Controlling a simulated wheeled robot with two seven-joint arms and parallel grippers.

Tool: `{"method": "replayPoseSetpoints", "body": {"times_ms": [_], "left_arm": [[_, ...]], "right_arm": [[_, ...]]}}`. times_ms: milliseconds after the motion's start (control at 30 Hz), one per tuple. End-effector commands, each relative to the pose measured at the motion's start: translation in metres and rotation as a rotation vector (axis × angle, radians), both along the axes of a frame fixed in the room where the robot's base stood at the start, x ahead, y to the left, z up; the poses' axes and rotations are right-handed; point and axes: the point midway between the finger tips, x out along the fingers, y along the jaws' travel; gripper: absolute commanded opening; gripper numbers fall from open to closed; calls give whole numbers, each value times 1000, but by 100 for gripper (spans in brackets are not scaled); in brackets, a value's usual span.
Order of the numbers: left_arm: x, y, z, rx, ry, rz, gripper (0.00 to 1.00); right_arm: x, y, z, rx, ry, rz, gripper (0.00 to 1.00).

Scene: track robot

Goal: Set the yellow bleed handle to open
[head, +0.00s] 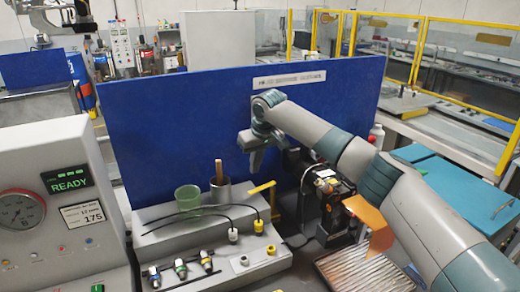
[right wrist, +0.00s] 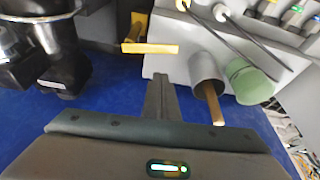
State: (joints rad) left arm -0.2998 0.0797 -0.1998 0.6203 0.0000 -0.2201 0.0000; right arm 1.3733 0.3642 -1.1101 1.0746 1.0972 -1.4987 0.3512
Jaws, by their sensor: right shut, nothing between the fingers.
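The yellow bleed handle (head: 262,188) is a flat bar near the right end of the grey stepped block in the head view. A short yellow stem stands under its right end, and the bar points left and slightly down from there. In the right wrist view the handle (right wrist: 152,48) lies crosswise, beyond my fingertips. My right gripper (head: 254,160) is above and a little left of the handle, in front of the blue panel. In the wrist view its fingers (right wrist: 160,80) are together, empty, and apparently apart from the handle. My left gripper is not in view.
A metal cup (head: 221,195) with a wooden stick and a green cup (head: 188,199) stand left of the handle. Black cables cross the grey block (head: 160,236). A black device (head: 325,190) with an orange flap stands to the right. The blue panel (head: 160,120) rises behind.

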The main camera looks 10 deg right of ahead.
Motion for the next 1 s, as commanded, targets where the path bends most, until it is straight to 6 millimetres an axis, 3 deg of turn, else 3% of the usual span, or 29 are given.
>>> {"method": "replayPoseSetpoints", "body": {"times_ms": [300, 500, 1000], "left_arm": [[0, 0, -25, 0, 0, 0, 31], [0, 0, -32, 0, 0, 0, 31], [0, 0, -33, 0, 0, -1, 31]], "right_arm": [[-20, -5, 58, 1, -3, 1, 0], [-29, -8, 84, 0, -2, 1, 0], [-32, -9, 94, 0, 0, 0, 0]]}}
